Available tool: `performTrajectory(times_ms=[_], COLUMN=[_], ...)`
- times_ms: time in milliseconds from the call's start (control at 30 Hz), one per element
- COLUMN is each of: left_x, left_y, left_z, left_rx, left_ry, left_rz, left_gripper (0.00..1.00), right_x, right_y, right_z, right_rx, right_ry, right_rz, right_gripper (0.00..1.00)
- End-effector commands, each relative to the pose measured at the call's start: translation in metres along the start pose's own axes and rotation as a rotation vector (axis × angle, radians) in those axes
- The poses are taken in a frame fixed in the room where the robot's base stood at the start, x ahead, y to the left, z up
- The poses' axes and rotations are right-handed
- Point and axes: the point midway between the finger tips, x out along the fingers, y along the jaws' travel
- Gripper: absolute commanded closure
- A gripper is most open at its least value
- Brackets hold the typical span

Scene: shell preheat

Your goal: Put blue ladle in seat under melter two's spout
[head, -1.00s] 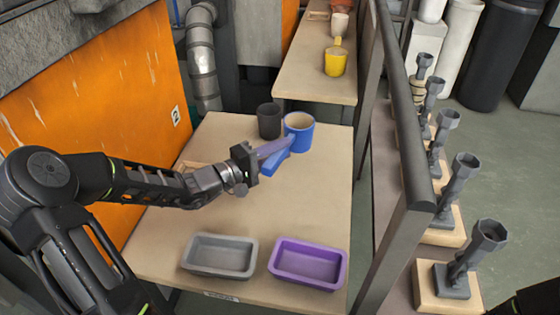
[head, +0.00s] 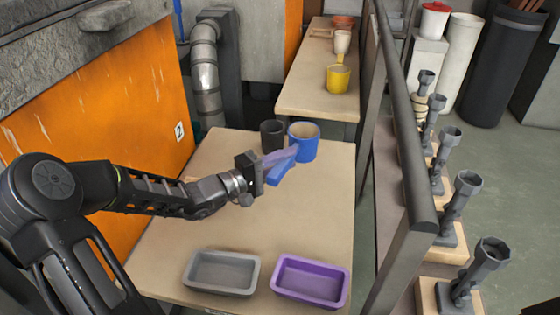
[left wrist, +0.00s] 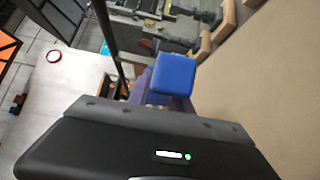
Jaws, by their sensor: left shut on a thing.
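The blue ladle (head: 304,143) is a round cup with a flat blue handle towards me, at the back of the near table (head: 300,215). My left gripper (head: 277,166) is shut on its handle. In the left wrist view the blue handle end (left wrist: 174,74) shows beyond my gripper. I cannot tell whether the cup touches the table. Melter two (head: 140,90) is the orange-fronted unit with a "2" label at left. A pale wooden piece, perhaps the seat (head: 192,179), barely shows behind my left arm. The spout is not clear. My right gripper is not in view.
A dark cup (head: 272,137) stands close left of the ladle. Grey (head: 220,287) and purple (head: 311,296) trays lie at the table's front. A yellow ladle (head: 338,79) stands on the far table. A rail (head: 405,130) bounds the right side. The table's middle is clear.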

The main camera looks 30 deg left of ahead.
Motion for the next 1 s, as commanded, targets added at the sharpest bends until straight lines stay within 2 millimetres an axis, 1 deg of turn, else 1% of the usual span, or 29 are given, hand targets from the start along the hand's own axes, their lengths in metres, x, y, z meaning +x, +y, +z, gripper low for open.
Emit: performTrajectory(times_ms=[33, 167, 300, 400, 500, 700, 1000], left_x=[0.006, 0.022, 0.039, 0.046, 0.049, 0.048, 0.048], left_y=[0.004, 0.013, 0.022, 0.028, 0.031, 0.032, 0.032], left_z=[0.007, 0.024, 0.046, 0.059, 0.066, 0.07, 0.069], left_rx=[0.001, -0.005, -0.007, -0.002, 0.003, 0.008, 0.007], left_ry=[-0.003, 0.022, 0.076, 0.125, 0.17, 0.216, 0.218], left_rz=[0.007, 0.018, 0.022, 0.018, 0.011, 0.0, 0.0], left_gripper=[1.0, 1.0, 1.0, 1.0, 1.0, 1.0, 1.0], right_x=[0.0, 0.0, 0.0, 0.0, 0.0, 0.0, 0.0], right_y=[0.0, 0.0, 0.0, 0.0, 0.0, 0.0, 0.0], right_z=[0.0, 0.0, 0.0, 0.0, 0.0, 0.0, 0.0], right_rx=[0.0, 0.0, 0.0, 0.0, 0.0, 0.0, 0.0], right_ry=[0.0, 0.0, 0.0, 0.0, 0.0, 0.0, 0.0], right_rz=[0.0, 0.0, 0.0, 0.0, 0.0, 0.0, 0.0], right_gripper=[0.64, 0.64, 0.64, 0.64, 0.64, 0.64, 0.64])
